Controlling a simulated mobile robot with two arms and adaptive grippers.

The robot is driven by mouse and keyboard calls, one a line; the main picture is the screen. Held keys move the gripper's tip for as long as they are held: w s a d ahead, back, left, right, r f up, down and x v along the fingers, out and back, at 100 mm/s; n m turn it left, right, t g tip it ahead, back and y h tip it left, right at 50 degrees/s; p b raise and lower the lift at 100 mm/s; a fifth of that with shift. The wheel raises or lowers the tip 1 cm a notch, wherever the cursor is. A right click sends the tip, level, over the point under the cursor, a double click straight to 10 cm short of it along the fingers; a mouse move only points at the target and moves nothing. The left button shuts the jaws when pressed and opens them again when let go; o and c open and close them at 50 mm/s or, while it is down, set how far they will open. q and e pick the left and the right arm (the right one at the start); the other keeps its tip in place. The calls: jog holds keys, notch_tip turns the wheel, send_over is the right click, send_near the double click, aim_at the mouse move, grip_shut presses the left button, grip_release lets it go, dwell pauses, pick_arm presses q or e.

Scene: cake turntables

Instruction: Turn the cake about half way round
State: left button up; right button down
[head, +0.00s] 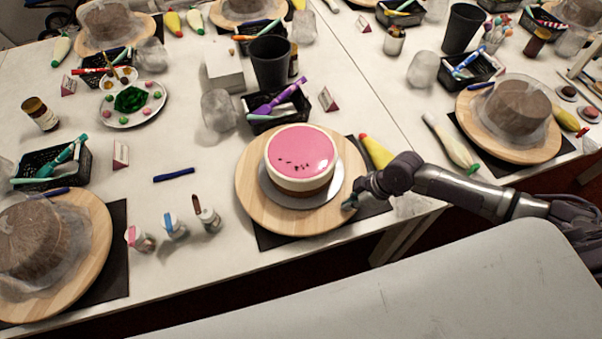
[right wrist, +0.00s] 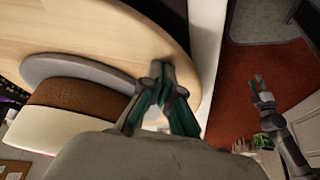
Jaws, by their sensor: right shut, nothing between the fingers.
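The cake (head: 300,157) has a pink top with dark marks, a white upper side and a brown lower side. It sits on a grey cake board (head: 285,196) on a round wooden turntable (head: 252,203). My right gripper (head: 349,203) is shut and empty at the turntable's near right edge. In the right wrist view its fingertips (right wrist: 160,70) overlap the wooden disc (right wrist: 120,30) near its rim, beside the grey board (right wrist: 75,75); I cannot tell if they touch. What looks like my left gripper (right wrist: 262,88) hangs over the floor there, too small to read.
A yellow piping bag (head: 376,152) lies just behind my right gripper. A black basket (head: 277,110) with purple tools and a dark cup (head: 270,62) stand behind the turntable. Small bottles (head: 174,226) stand to the left. Other turntables with wrapped cakes (head: 517,105) flank this one.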

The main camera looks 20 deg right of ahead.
jog(key=w+d+b, duration=0.1)
jog(key=d, duration=0.1)
jog(key=w+d+b, duration=0.2)
jog(key=shift+w+f, duration=0.2)
jog(key=shift+w, duration=0.1)
jog(key=shift+w+d+r, duration=0.15)
jog(key=shift+w+d, duration=0.1)
jog(key=shift+d, duration=0.1)
notch_tip(320, 180, up, 3)
jog(key=shift+r+p, duration=0.1)
jog(key=shift+p, duration=1.1)
